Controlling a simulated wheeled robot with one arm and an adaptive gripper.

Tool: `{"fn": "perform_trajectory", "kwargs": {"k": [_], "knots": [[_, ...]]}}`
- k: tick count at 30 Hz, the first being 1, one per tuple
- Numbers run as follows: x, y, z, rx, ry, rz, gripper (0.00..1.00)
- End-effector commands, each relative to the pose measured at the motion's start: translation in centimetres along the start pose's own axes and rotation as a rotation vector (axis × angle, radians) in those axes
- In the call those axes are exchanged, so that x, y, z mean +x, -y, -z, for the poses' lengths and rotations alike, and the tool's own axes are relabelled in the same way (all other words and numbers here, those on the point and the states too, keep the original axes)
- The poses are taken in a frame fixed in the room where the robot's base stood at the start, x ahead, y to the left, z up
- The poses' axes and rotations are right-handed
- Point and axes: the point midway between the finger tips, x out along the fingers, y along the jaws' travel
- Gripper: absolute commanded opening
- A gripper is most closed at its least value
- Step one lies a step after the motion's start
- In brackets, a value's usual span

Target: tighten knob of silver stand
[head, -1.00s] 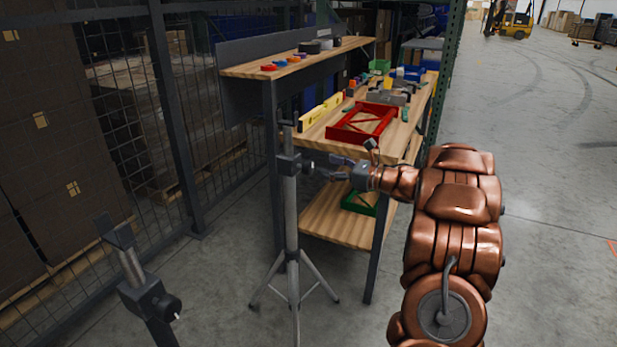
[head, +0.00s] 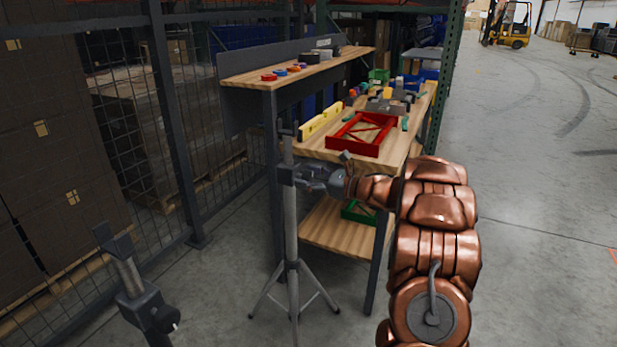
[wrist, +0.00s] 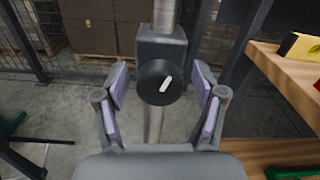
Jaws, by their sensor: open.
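The silver stand (head: 291,225) is an upright pole on a tripod base in the middle of the head view, beside the workbench. Its black round knob (wrist: 160,83) with a white mark sits on a dark clamp block (wrist: 161,47) in the wrist view. My gripper (head: 310,176) reaches the knob from the right in the head view. In the wrist view my gripper (wrist: 161,90) is open, its two fingers on either side of the knob with a gap at each side. In the head view the knob is hidden by the gripper.
A second, darker stand (head: 143,300) with a knob is at the lower left. The workbench (head: 325,150) behind holds a red frame (head: 362,133), a yellow level (head: 318,122) and small parts. A mesh fence (head: 215,150) runs at the left. Open floor lies right.

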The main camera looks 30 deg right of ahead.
Motion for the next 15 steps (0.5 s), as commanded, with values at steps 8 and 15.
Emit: {"fn": "perform_trajectory", "kwargs": {"k": [8,15], "knots": [[0.03,0.01,0.01,0.001,0.000,0.000,0.67],[0.01,0.02,0.01,0.001,0.001,0.001,0.42]]}}
